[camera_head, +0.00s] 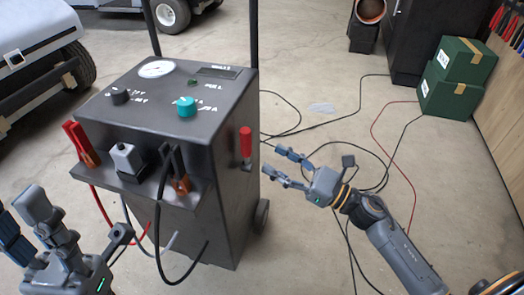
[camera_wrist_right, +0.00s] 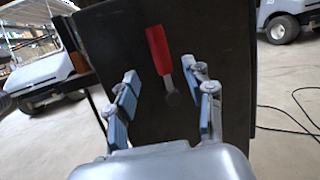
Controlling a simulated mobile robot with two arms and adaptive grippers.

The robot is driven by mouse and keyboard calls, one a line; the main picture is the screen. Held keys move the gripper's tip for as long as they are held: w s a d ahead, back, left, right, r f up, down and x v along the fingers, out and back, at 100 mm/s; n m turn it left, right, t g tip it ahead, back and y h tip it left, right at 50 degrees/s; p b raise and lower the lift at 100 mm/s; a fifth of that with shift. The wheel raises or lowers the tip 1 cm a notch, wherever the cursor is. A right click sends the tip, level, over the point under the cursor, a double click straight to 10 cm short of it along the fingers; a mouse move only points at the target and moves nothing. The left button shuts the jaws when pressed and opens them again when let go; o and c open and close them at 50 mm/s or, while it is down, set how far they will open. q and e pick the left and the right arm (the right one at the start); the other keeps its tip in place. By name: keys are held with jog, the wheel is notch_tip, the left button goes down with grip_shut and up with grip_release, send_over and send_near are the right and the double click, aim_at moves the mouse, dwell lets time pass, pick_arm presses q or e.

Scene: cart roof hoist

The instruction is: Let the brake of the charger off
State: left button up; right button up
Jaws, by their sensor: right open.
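The charger (camera_head: 140,205) is a dark grey box on wheels with a sloping top panel. Its brake lever, with a red handle (camera_head: 246,143), is on its right side wall and points upward. In the right wrist view the red handle (camera_wrist_right: 158,48) leans slightly left above its dark pivot, between and beyond my fingers. My right gripper (camera_head: 275,162) is open and empty, just right of the lever and apart from it. My left gripper (camera_head: 20,212) is open and empty at the lower left, in front of the charger.
Red and black clamps (camera_head: 82,145) sit on the charger's front shelf, with cables hanging below. Black and red cables cross the floor behind my right arm. Green boxes (camera_head: 450,90) stand at the right. A white cart (camera_head: 35,60) is at the left.

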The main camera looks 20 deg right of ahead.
jog(key=v, duration=0.5)
jog(key=shift+s+d+f, duration=0.1)
jog(key=shift+s+d, duration=0.15)
jog(key=shift+s, duration=0.05)
